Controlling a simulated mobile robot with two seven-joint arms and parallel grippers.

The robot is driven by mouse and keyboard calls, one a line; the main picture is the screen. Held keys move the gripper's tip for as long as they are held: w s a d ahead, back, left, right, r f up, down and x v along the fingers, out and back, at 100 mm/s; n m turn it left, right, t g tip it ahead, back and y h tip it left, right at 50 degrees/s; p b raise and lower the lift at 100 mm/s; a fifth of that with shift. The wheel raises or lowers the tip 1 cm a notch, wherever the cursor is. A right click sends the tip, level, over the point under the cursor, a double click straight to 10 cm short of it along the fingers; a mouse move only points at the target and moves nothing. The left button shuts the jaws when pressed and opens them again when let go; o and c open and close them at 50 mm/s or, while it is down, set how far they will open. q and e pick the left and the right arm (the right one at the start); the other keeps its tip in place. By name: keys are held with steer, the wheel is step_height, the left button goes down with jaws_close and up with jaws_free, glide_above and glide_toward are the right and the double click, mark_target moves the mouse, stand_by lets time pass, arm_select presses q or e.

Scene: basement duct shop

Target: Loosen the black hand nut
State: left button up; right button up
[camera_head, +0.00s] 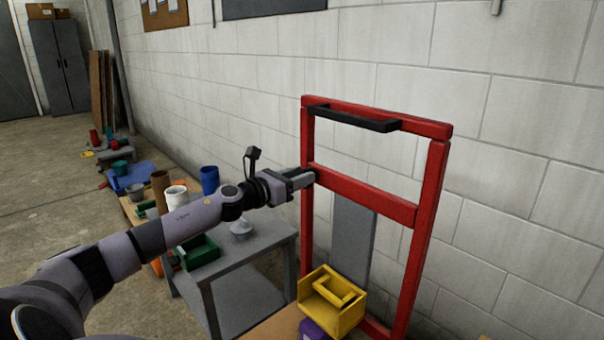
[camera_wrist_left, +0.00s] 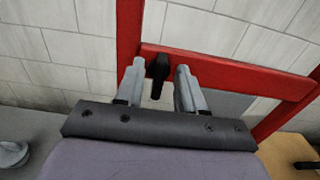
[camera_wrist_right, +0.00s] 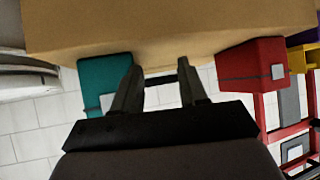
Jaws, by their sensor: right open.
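The black hand nut (camera_wrist_left: 158,68) shows in the left wrist view against the red crossbar (camera_wrist_left: 220,70), beside the red upright of the frame. My left gripper (camera_wrist_left: 160,82) is open, with one pale finger on each side of the nut and small gaps visible. In the head view my left gripper (camera_head: 306,178) reaches the left end of the crossbar (camera_head: 365,195). The nut is mostly hidden there by the fingers. My right gripper (camera_wrist_right: 160,80) is open and shows only in the right wrist view, with no nut near it.
The red frame (camera_head: 428,230) stands by the block wall with a black handle (camera_head: 350,118) on top. A yellow bin (camera_head: 330,318) sits low before it. A grey table (camera_head: 265,238) stands left. The right wrist view shows a teal bin (camera_wrist_right: 95,75) and a red bin (camera_wrist_right: 250,68).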

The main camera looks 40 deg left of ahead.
arm_select(q)
steer(key=shift+w+d, duration=0.1)
steer(key=shift+w, duration=0.45)
jaws_close()
